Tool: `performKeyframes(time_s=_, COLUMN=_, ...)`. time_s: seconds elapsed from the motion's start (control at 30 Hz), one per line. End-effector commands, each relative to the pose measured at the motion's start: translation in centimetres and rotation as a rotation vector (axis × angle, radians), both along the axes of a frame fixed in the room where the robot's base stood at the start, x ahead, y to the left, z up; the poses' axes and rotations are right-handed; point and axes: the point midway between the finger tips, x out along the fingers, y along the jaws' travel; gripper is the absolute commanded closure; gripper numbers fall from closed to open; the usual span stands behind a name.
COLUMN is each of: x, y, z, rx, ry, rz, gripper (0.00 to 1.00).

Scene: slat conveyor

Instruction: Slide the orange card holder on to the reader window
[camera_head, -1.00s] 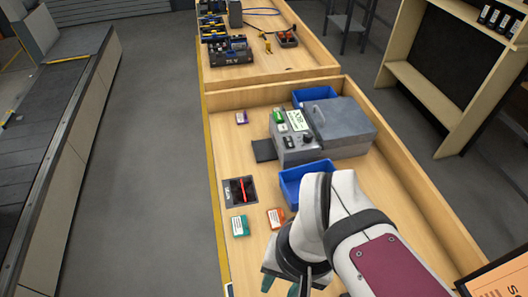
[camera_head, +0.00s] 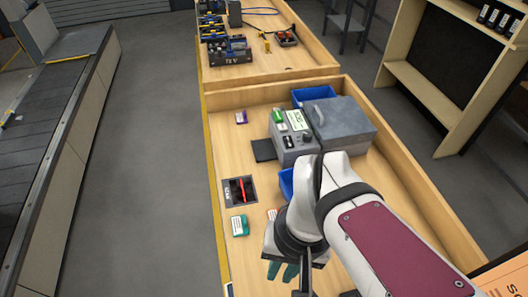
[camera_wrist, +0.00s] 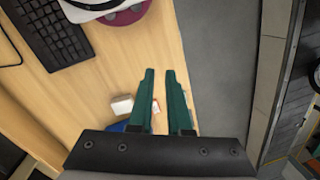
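The orange card holder (camera_head: 272,213) lies on the bench, mostly hidden behind my arm in the head view; only a sliver shows. The reader window (camera_head: 240,190) is a dark square panel with red lines, to the left of and beyond the holder. My gripper (camera_head: 282,272) has two teal fingers, apart and empty, nearer the camera than the holder. In the wrist view the fingers (camera_wrist: 160,72) are parted. A small white and orange-red piece (camera_wrist: 156,106) shows between them, probably the orange card holder. No contact with it is visible.
A teal card holder (camera_head: 239,226) lies just below the reader window. A purple one (camera_head: 241,117) lies farther back. A blue bin (camera_head: 286,184) is partly behind my arm. A grey machine (camera_head: 295,145) stands beyond. A keyboard (camera_wrist: 50,35) shows in the wrist view.

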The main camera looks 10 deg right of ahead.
Motion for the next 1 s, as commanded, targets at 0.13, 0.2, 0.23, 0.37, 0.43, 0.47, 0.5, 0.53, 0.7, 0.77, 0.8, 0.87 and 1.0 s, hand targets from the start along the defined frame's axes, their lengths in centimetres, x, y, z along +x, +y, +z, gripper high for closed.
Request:
performKeyframes(time_s=0.13, x=8.5, y=-3.1, z=-2.7, rx=-0.060, ry=-0.035, rz=0.389, gripper=1.00)
performKeyframes(time_s=0.2, x=12.4, y=-4.7, z=-5.0, rx=-0.084, ry=-0.054, rz=0.589, gripper=1.00)
performKeyframes(time_s=0.23, x=13.8, y=-5.3, z=-6.1, rx=-0.092, ry=-0.059, rz=0.665, gripper=1.00)
performKeyframes(time_s=0.37, x=17.5, y=-7.1, z=-9.7, rx=-0.115, ry=-0.079, rz=0.894, gripper=1.00)
performKeyframes(time_s=0.43, x=18.2, y=-7.5, z=-10.5, rx=-0.119, ry=-0.082, rz=0.946, gripper=1.00)
performKeyframes(time_s=0.47, x=18.4, y=-7.6, z=-10.6, rx=-0.121, ry=-0.084, rz=0.956, gripper=1.00)
performKeyframes(time_s=0.5, x=18.5, y=-7.6, z=-10.7, rx=-0.122, ry=-0.085, rz=0.960, gripper=1.00)
performKeyframes(time_s=0.53, x=18.4, y=-7.6, z=-10.7, rx=-0.122, ry=-0.085, rz=0.961, gripper=1.00)
performKeyframes(time_s=0.7, x=18.3, y=-7.5, z=-12.6, rx=-0.118, ry=-0.080, rz=0.959, gripper=1.00)
performKeyframes(time_s=0.77, x=18.2, y=-7.5, z=-13.8, rx=-0.118, ry=-0.079, rz=0.957, gripper=1.00)
performKeyframes(time_s=0.8, x=18.2, y=-7.5, z=-14.7, rx=-0.117, ry=-0.080, rz=0.957, gripper=1.00)
performKeyframes(time_s=0.87, x=18.2, y=-7.5, z=-16.0, rx=-0.118, ry=-0.079, rz=0.957, gripper=1.00)
performKeyframes(time_s=1.0, x=18.2, y=-7.5, z=-18.5, rx=-0.117, ry=-0.079, rz=0.956, gripper=1.00)
